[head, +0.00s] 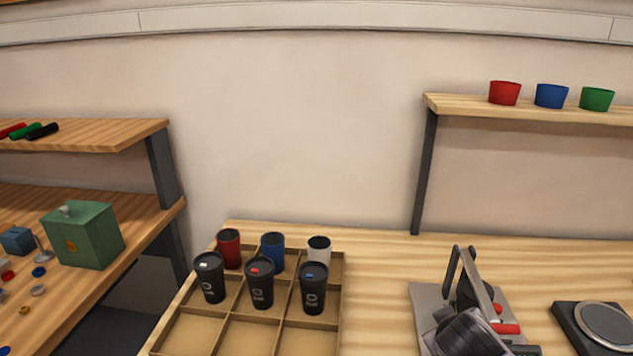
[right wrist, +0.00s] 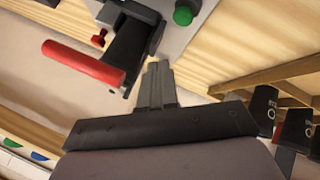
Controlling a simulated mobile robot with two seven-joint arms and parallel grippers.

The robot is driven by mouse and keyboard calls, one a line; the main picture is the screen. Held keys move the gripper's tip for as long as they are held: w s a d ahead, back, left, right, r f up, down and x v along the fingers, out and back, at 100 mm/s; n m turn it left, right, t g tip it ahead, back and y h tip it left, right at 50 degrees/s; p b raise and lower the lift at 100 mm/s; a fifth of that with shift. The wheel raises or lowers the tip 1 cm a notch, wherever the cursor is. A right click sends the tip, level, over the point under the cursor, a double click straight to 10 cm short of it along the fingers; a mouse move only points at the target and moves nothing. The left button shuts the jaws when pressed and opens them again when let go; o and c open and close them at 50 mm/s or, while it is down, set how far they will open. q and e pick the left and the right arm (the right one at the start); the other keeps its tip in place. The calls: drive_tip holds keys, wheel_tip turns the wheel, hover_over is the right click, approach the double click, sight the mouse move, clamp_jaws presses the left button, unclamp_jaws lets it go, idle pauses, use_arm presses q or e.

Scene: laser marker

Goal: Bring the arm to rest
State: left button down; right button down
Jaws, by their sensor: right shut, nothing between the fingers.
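My right gripper (right wrist: 157,85) shows in the right wrist view. Its two fingers are together with nothing between them. Its tips are near a black part of the machine (right wrist: 135,45) with a red handle (right wrist: 83,63) and a green button (right wrist: 183,16); I cannot tell whether they touch. In the head view the machine's grey plate (head: 425,298) and red handle (head: 506,329) stand on the right part of the table, partly covered by dark parts that I cannot clearly tell apart. My left gripper is in neither view.
A wooden divided tray (head: 212,332) holds several cups, including a red cup (head: 229,249) and black lidded ones. A black device with a round plate (head: 604,325) is at the right. A shelf (head: 460,104) holds three bowls. A green box (head: 84,235) stands on the left shelf unit.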

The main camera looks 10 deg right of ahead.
drive_tip(key=s+a+f+g+y, duration=0.2)
drive_tip(key=s+a+f, duration=0.15)
drive_tip(key=s, duration=0.85)
drive_tip(key=s+a+f+g+y, duration=0.2)
drive_tip(key=s+f+y, duration=0.15)
drive_tip(key=s, duration=0.75)
drive_tip(key=w+a+f+t+y, duration=0.1)
drive_tip(key=w+a+f+t, duration=0.2)
drive_tip(key=w+f+t, duration=0.3)
wheel_tip(320, 180, down, 4)
drive_tip(key=shift+r+t, duration=0.15)
drive_tip(key=shift+t, duration=0.15)
